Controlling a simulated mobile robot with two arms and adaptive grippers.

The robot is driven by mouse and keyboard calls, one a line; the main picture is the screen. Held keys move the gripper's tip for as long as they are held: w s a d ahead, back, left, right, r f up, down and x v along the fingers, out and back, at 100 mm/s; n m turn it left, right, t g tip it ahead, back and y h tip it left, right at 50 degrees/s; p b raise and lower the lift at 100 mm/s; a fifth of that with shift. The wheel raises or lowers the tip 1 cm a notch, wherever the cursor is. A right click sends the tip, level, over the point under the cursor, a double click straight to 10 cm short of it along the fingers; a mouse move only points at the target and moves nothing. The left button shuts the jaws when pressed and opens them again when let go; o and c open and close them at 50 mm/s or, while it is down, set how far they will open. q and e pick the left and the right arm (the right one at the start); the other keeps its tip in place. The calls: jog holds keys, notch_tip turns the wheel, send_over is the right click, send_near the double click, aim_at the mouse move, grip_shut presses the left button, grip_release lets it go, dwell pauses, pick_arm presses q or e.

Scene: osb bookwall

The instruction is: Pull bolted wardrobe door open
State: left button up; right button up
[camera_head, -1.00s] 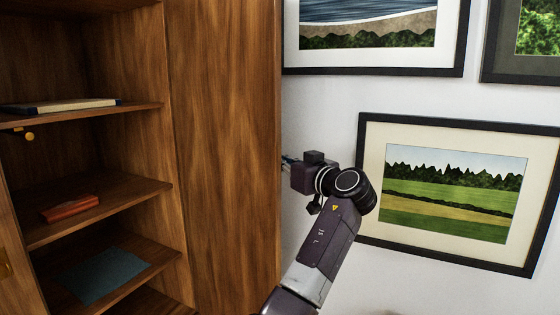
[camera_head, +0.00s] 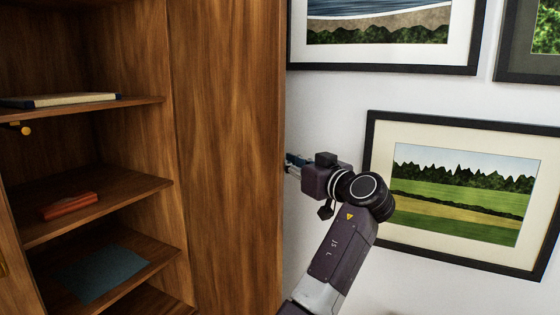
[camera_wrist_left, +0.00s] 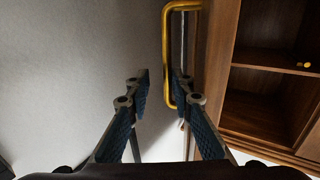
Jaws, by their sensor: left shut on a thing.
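The wardrobe door (camera_head: 225,150) is a tall brown wooden panel standing open beside the shelves in the head view. Its yellow bar handle (camera_wrist_left: 167,60) shows in the left wrist view, on the door's face turned towards the white wall. My left gripper (camera_wrist_left: 160,82) has one finger on each side of the lower part of the handle and is shut on it. The right finger covers part of the bar. In the head view, the left gripper's fingertips (camera_head: 290,163) are partly hidden behind the door's right edge. My right gripper is not in view.
The wardrobe shelves (camera_head: 100,195) hold a book (camera_head: 60,100), a red-brown item (camera_head: 68,204) and a blue-grey flat item (camera_head: 100,272). Framed pictures, one a green landscape (camera_head: 465,195), hang on the white wall (camera_head: 325,110) close to my arm.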

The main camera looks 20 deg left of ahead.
pick_arm(q)
jog(key=s+d, duration=0.3)
jog(key=d, duration=0.4)
jog(key=w+f+m+h, duration=0.3)
jog(key=f+m, duration=0.1)
jog(key=f, duration=1.1)
jog(key=w+f+m+h, duration=0.2)
jog(key=w+f+m, duration=0.15)
jog(key=f, duration=1.05)
jog(key=s+d+f+m+g+h, duration=0.15)
jog(key=s+f, duration=0.35)
jog(key=f, duration=1)
jog(key=s+f+m+g+h, duration=0.1)
jog(key=s+f+m+h, duration=0.35)
jog(key=f, duration=1.05)
jog(key=s+f+g+h, duration=0.2)
jog(key=s+f+g, duration=0.1)
jog(key=s+f, duration=2.05)
jog(key=s+a+f+g, duration=0.1)
jog(key=s+f, duration=0.2)
jog(key=s, duration=0.9)
jog(key=s+a+f+g+h, duration=0.1)
jog(key=s+f, duration=0.3)
jog(key=s, duration=0.8)
jog(key=s+a+f+g, duration=0.2)
jog(key=s+f, duration=0.1)
jog(key=s, duration=1)
jog(key=shift+a+f, duration=0.35)
